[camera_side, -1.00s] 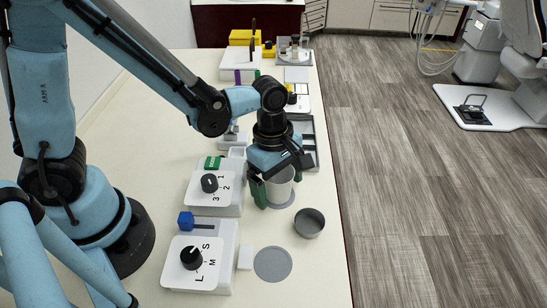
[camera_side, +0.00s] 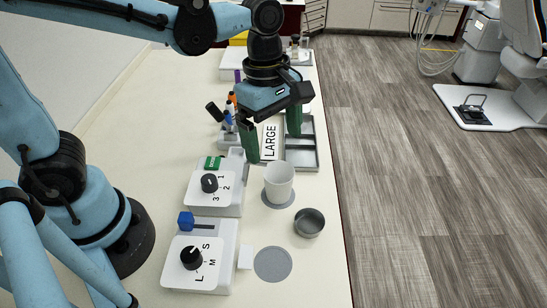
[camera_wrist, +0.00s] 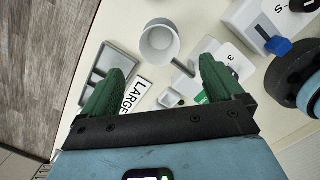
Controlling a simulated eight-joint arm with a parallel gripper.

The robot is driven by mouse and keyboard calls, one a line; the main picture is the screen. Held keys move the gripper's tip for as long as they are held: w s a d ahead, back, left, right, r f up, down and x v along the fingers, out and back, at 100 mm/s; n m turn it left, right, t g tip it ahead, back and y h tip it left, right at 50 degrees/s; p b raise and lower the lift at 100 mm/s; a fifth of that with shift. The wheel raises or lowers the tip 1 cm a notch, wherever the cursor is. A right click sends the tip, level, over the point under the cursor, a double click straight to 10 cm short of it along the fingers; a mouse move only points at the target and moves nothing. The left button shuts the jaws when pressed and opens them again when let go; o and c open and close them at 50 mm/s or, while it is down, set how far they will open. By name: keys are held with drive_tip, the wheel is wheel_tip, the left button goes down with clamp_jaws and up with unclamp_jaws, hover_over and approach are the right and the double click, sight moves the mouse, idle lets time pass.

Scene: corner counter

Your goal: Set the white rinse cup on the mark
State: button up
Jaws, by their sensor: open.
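The white rinse cup (camera_side: 279,183) stands upright on a round grey mark (camera_side: 270,204) near the counter's right edge. The mark shows around its base; whether it is exactly centred is hard to tell. A second grey round mark (camera_side: 273,264) lies bare nearer the camera. My gripper (camera_side: 273,147), with green fingers, is open and empty, above and behind the cup, apart from it. In the wrist view the cup (camera_wrist: 158,42) shows beyond the gap between my open fingers (camera_wrist: 162,68), with its opening visible.
A small grey metal bowl (camera_side: 309,223) stands right of the cup. White dial boxes (camera_side: 215,187) (camera_side: 204,262) stand to the left. A LARGE card (camera_side: 270,142) and grey divided tray (camera_side: 303,163) lie behind, below my gripper. The counter's right edge is close.

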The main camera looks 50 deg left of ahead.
drive_tip(key=s+a+r+m+t+y, duration=0.1)
drive_tip(key=a+m+t, duration=0.6)
drive_tip(key=m, duration=1.1)
drive_tip(key=a, duration=0.4)
drive_tip(key=shift+s+r, duration=0.15)
drive_tip(key=shift+s, duration=0.2)
